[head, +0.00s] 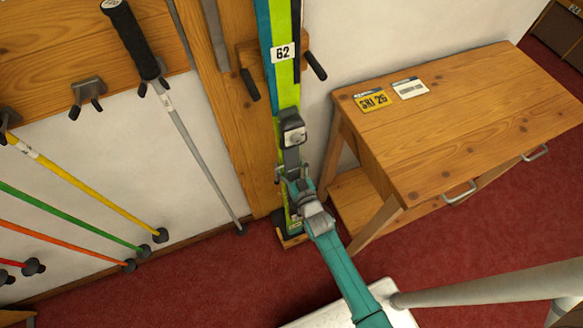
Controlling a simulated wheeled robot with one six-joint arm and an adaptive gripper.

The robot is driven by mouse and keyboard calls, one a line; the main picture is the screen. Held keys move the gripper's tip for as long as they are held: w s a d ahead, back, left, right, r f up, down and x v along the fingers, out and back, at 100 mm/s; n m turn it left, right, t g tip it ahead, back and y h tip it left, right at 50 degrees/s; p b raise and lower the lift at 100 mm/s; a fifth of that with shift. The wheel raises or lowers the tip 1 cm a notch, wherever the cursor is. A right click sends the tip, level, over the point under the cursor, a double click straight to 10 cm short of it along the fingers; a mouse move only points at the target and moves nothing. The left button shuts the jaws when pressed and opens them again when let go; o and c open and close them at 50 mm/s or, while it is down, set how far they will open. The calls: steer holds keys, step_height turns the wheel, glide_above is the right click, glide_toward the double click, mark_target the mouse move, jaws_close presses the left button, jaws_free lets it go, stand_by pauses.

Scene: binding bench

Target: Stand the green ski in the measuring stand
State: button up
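The green ski (288,95) is yellow-green with a blue edge strip, a "62" label and a dark binding. It stands close to upright in front of the wooden measuring stand (232,120), between two dark pegs. Its lower end is close to a small wooden foot (293,241) at the floor; whether it touches is unclear. My gripper (291,172) is at the ski just below the binding, with grey finger parts seen on both sides of it. The gripper body and teal arm cover part of the lower ski, and whether the fingers press on it is hidden.
A wooden bench (450,115) with a yellow card (373,100) and a white card (410,88) stands at the right. Several coloured poles lean at the left wall, and a grey pole (190,140) with a black grip leans nearer the stand. Red carpet is partly clear.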

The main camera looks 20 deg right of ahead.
steer(key=shift+w+f, duration=0.25)
steer(key=shift+f, duration=0.7)
steer(key=shift+w+f, duration=0.25)
steer(key=shift+f, duration=0.65)
steer(key=shift+w+f, duration=0.25)
steer(key=shift+f, duration=0.7)
steer(key=shift+f, duration=0.1)
steer(key=o, duration=1.9)
steer(key=shift+c, duration=0.2)
steer(key=shift+s+f, duration=0.15)
steer(key=shift+f, duration=0.1)
steer(key=shift+s, duration=0.1)
